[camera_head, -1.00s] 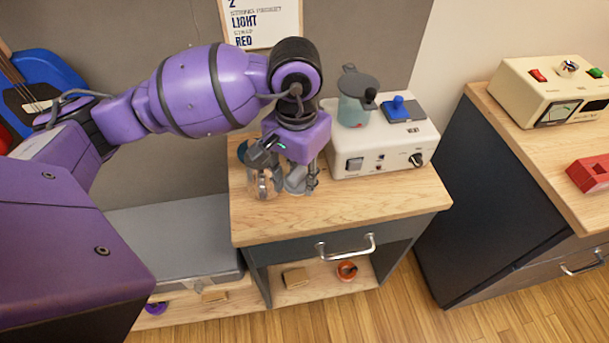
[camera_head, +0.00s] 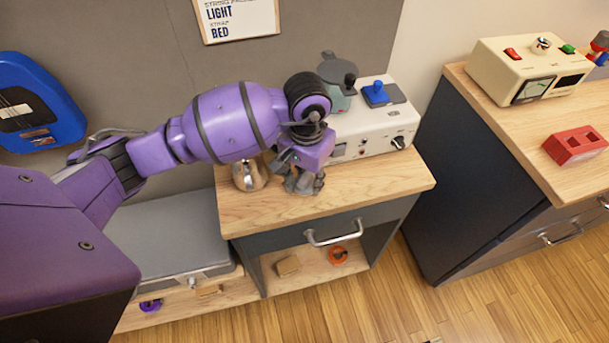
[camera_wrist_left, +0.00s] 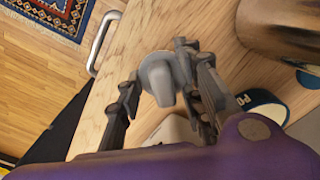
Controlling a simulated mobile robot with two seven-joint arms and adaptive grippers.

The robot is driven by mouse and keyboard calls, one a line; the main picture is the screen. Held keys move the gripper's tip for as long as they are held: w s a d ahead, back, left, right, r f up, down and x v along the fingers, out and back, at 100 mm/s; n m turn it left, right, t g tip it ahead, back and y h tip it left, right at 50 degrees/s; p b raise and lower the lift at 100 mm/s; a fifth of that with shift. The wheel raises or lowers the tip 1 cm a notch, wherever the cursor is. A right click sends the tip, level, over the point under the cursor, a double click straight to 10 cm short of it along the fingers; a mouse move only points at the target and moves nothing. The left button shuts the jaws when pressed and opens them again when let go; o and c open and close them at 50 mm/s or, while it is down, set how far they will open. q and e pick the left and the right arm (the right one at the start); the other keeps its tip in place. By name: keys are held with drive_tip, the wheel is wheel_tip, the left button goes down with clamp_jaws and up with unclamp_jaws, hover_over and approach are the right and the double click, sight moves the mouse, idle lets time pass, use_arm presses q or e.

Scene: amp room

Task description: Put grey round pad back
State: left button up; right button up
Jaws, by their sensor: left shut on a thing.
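The grey round pad (camera_wrist_left: 158,72), a flat disc with a raised grey grip, shows in the left wrist view. It is between the fingers of my left gripper (camera_wrist_left: 163,88), which is shut on its grip. In the head view my left gripper (camera_head: 304,186) is low over the wooden cabinet top (camera_head: 370,190), in front of the cream box. Fingers and wrist mostly hide the pad there. I cannot tell whether the pad still touches the wood. My right gripper is not in view.
A brownish metal pot (camera_head: 250,174) stands just left of the gripper. The cream box (camera_head: 375,128) behind carries a teal vessel with a dark lid (camera_head: 337,70) and a blue knob (camera_head: 377,92). A dark blue lettered disc (camera_wrist_left: 262,106) lies near the pot. The front right cabinet top is clear.

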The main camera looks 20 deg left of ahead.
sight(307, 177)
use_arm(q)
drive_tip(key=shift+f, duration=0.2)
drive_tip(key=o, duration=1)
drive_tip(key=shift+o, duration=0.5)
drive_tip(key=shift+r, duration=0.4)
wheel_tip(307, 177, up, 12)
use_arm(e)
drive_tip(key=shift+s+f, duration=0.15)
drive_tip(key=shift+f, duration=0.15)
use_arm(q)
drive_tip(key=shift+f, duration=0.1)
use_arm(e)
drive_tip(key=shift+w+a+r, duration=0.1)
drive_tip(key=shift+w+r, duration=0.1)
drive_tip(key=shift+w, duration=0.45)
